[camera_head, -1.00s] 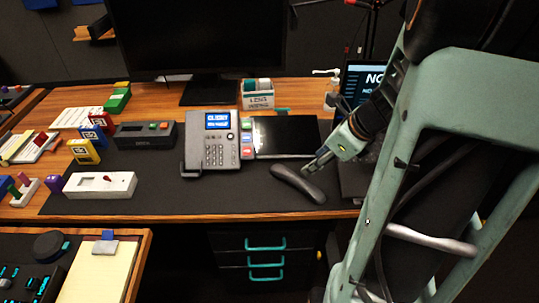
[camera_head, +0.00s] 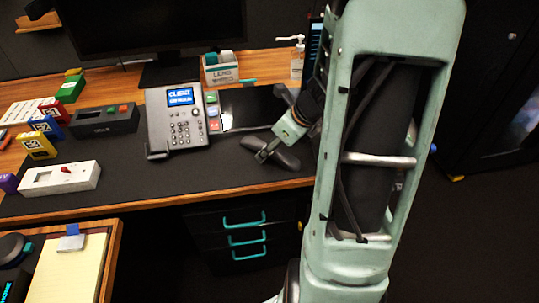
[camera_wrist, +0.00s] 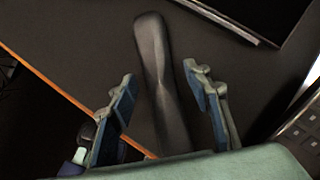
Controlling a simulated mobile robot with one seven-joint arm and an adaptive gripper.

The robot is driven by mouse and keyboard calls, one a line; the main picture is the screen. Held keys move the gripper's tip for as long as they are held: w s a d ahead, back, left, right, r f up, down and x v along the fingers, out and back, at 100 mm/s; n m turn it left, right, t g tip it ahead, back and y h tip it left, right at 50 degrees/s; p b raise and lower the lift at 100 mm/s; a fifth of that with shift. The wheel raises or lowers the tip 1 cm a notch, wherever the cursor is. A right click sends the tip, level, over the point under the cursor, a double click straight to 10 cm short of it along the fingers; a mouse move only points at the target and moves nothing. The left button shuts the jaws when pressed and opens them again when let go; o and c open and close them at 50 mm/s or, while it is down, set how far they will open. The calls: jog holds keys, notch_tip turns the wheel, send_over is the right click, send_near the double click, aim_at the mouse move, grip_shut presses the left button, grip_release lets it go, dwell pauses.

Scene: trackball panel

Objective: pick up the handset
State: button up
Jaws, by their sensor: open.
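The handset (camera_head: 287,160), a long dark grey piece, lies off the phone on the black desk mat, in front of the dark screen. In the wrist view the handset (camera_wrist: 154,55) runs lengthwise between the fingers. My gripper (camera_head: 262,151) is over the handset and also shows in the wrist view (camera_wrist: 160,78). Its two blue-tipped fingers are open, one on each side of the handset, with gaps visible. The fingers and my wrist cover part of the handset. The desk phone (camera_head: 177,119), with a blue lit screen, stands to the left with an empty cradle side.
A dark flat screen (camera_head: 245,107) lies behind the handset. A lens box (camera_head: 221,70) and pump bottle (camera_head: 297,62) stand at the back. A white device (camera_head: 60,178) and colored blocks are at the left. The mat in front of the phone is clear.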

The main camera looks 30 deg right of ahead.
jog(key=shift+w+a+f, duration=0.1)
jog(key=shift+w+f, duration=0.05)
jog(key=shift+f, duration=0.15)
jog(key=shift+f, duration=0.15)
grip_shut()
dwell(0.4)
